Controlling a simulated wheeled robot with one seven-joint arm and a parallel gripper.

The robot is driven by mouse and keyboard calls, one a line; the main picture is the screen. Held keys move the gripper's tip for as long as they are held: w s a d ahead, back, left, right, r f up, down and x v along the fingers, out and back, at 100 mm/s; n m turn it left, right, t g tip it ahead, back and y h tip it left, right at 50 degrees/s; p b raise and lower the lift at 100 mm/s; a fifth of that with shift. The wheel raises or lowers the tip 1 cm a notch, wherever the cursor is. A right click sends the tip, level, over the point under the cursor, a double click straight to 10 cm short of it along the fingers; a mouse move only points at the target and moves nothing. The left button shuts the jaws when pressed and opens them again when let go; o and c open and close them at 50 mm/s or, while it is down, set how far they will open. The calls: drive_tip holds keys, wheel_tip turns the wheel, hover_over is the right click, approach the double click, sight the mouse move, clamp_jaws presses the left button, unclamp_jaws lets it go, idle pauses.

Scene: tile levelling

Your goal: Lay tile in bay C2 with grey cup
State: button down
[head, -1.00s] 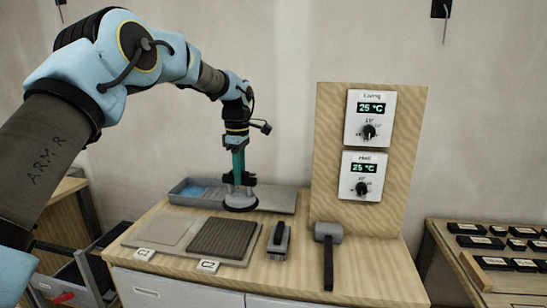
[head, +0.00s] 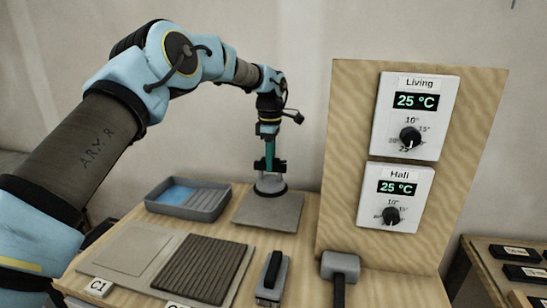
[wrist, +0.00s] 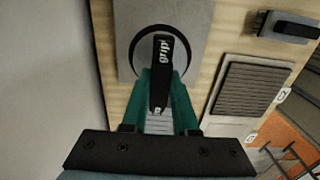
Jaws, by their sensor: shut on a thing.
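My gripper (head: 269,166) is shut on the grey cup (head: 270,184), a round suction cup with a dark rim. The wrist view shows its black lever marked "grip!" (wrist: 161,62) between my teal fingers. The cup is over the back part of a flat grey tile (head: 268,212); whether it presses on the tile or hovers just above, I cannot tell. Bay C2 (head: 203,268) is at the front, filled with dark ridged bedding; it also shows at the right in the wrist view (wrist: 250,90). The C2 label is cut off at the head view's bottom edge.
Bay C1 (head: 128,249) is smooth and pale, left of C2. A grey tray (head: 212,207) with something blue stands left of the tile. A grey-and-black hand tool (head: 271,277) and a mallet (head: 340,265) lie right of C2. A board (head: 345,130) with two thermostats stands behind.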

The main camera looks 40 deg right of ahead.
sight(271, 180)
drive_tip(key=shift+f+b, duration=2.3)
drive_tip(key=shift+f, duration=0.9)
drive_tip(key=shift+f, duration=0.15)
drive_tip(key=c, duration=0.6)
unclamp_jaws()
drive_tip(key=shift+f, duration=0.1)
wheel_tip(271, 180, up, 10)
drive_tip(key=b, duration=0.2)
drive_tip(key=shift+f+b, duration=0.15)
drive_tip(key=shift+b, duration=0.15)
drive_tip(key=shift+r, duration=0.65)
drive_tip(key=shift+a, duration=0.1)
